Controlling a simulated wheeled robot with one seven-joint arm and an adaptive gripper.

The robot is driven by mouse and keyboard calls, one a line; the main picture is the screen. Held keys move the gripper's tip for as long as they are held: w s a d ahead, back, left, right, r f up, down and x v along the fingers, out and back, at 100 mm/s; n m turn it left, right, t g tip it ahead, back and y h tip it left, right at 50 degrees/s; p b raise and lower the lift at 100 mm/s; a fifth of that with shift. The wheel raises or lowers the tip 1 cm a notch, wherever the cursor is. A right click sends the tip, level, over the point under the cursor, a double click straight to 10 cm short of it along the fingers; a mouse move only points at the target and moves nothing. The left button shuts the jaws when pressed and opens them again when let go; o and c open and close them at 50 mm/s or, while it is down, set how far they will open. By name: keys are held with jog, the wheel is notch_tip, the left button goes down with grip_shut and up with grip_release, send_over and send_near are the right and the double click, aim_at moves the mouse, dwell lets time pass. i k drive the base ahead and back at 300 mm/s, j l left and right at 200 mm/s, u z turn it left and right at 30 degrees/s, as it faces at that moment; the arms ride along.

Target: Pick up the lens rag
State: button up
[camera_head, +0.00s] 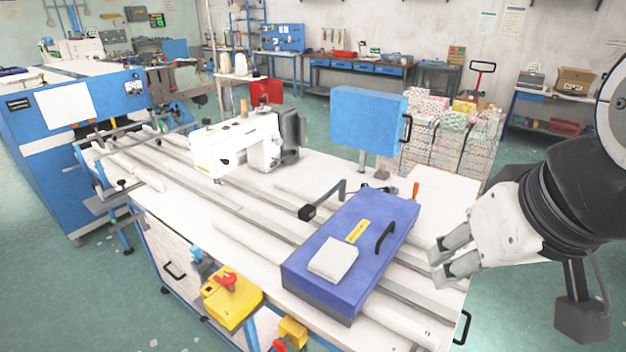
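A folded whitish cloth, which looks like the lens rag (333,259), lies flat on the lid of a blue box (318,282), near its front left end. The box rests on the white machine table. My gripper (436,267) is to the right of the box, apart from it and from the rag. Its two fingers point left with a gap between them, and nothing shows in the gap.
A yellow strip (357,231) and a dark handle (384,237) are on the same box lid. A white sewing machine (237,145) stands behind on the table. A blue panel (367,119) rises at the back. Rails and rolls run along the tabletop.

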aim_at(335, 257)
jog(key=i+j+z, duration=0.15)
jog(key=j+z, duration=0.25)
jog(key=j, duration=0.15)
jog(key=j+z, duration=0.4)
jog(key=j, duration=0.2)
jog(key=j+z, duration=0.45)
jog(key=j, duration=0.15)
jog(key=l, duration=0.15)
